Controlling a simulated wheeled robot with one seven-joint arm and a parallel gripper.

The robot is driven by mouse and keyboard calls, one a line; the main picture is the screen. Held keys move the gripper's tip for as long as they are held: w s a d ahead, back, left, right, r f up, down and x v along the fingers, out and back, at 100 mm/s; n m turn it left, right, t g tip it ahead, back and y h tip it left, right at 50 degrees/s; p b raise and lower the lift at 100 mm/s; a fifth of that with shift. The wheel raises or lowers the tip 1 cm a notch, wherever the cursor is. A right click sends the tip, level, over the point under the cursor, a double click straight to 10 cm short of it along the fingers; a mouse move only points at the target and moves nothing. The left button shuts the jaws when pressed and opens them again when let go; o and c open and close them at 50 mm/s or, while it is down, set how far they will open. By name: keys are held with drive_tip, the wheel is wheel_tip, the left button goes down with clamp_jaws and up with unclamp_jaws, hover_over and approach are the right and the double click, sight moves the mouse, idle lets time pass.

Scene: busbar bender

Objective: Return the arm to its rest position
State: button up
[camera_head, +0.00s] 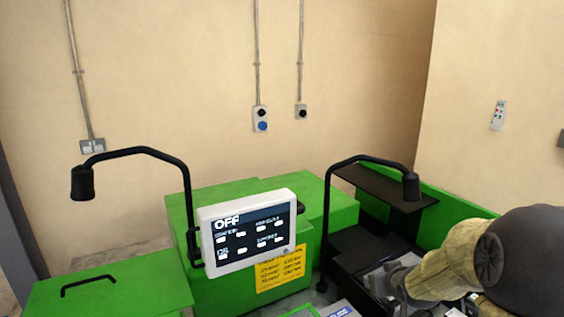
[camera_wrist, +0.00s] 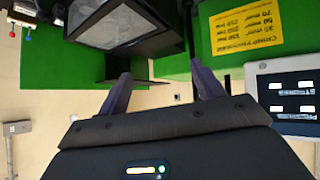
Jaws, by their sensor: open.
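My arm (camera_head: 455,262) shows at the lower right of the head view, a beige link with a round grey joint and a dark rounded part beside it. It is in front of the right part of the green machine. My gripper (camera_wrist: 160,72) shows in the wrist view with its two dark fingers apart and nothing between them. The fingers point toward the green machine surface and a dark box-like part (camera_wrist: 118,25). I cannot make out the fingers in the head view.
The green bender (camera_head: 235,255) carries a white control screen (camera_head: 248,233) reading OFF, which also shows in the wrist view (camera_wrist: 290,95). Two black lamp arms (camera_head: 130,152) (camera_head: 365,159) rise from it. A yellow label (camera_head: 280,270) is below the screen.

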drive_tip(key=s+a+f+g, duration=0.1)
drive_tip(key=s+a+g, duration=0.1)
drive_tip(key=s, duration=0.4)
drive_tip(key=s+a+f+g, duration=0.2)
drive_tip(key=s+a, duration=0.2)
drive_tip(key=s, duration=0.3)
drive_tip(key=s+a+f+m+g, duration=0.1)
drive_tip(key=s+a+f+g, duration=0.1)
drive_tip(key=s, duration=0.5)
drive_tip(key=shift+s+a+f+g+y, duration=0.15)
drive_tip(key=shift+a+f+g+y, duration=0.15)
drive_tip(key=shift+a+g, duration=0.55)
drive_tip(key=shift+a+t, duration=0.25)
drive_tip(key=shift+a, duration=0.05)
drive_tip(key=shift+d+r, duration=0.1)
